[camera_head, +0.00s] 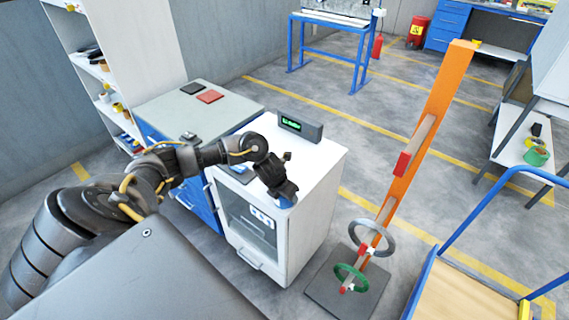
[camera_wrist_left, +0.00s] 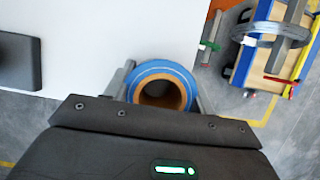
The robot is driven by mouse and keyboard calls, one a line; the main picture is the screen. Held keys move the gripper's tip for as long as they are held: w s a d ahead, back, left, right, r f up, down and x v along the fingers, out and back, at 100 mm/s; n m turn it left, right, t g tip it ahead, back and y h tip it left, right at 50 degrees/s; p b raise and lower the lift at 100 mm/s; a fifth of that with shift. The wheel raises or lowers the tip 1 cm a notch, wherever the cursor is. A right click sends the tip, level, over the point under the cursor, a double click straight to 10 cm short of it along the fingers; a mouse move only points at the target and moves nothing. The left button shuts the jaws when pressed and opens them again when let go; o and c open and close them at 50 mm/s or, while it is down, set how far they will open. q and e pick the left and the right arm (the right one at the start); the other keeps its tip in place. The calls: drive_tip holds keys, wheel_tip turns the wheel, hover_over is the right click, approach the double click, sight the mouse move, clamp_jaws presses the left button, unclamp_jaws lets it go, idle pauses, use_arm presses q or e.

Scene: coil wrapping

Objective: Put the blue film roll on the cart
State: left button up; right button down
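The blue film roll (camera_wrist_left: 164,72) has a brown hollow core and shows in the left wrist view between the two fingers of my left gripper (camera_wrist_left: 163,88). The fingers lie against its two sides. In the head view, my left gripper (camera_head: 284,192) is over the front edge of the white cabinet top, with a bit of blue roll (camera_head: 286,203) under it. I cannot tell whether the roll rests on the cabinet or is just above it. The cart (camera_head: 460,295), with a wooden deck and blue frame, is at the lower right. My right gripper is not in view.
The white cabinet (camera_head: 318,165) carries a display box (camera_head: 300,126) at its back. An orange post (camera_head: 425,130) with pegs and rings on a dark base (camera_head: 325,285) stands between cabinet and cart. A grey-topped blue cabinet (camera_head: 170,105) stands at left.

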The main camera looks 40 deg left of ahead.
use_arm(q)
drive_tip(key=c, duration=0.4)
drive_tip(key=shift+r, duration=0.15)
drive_tip(key=shift+w+r, duration=0.1)
drive_tip(key=shift+r, duration=0.2)
wheel_tip(320, 180, up, 2)
drive_tip(key=shift+r, duration=0.1)
drive_tip(key=s+d+r+p, duration=0.1)
drive_tip(key=s+r+p, duration=0.1)
drive_tip(key=s+r, duration=0.1)
drive_tip(key=s+d+r+p, duration=0.2)
drive_tip(key=s+r, duration=0.1)
drive_tip(key=s, duration=0.3)
drive_tip(key=s+d+r+p, duration=0.1)
drive_tip(key=s+r+p, duration=0.1)
drive_tip(key=s+r, duration=0.2)
drive_tip(key=shift+s+d, duration=0.2)
drive_tip(key=shift+d, duration=0.15)
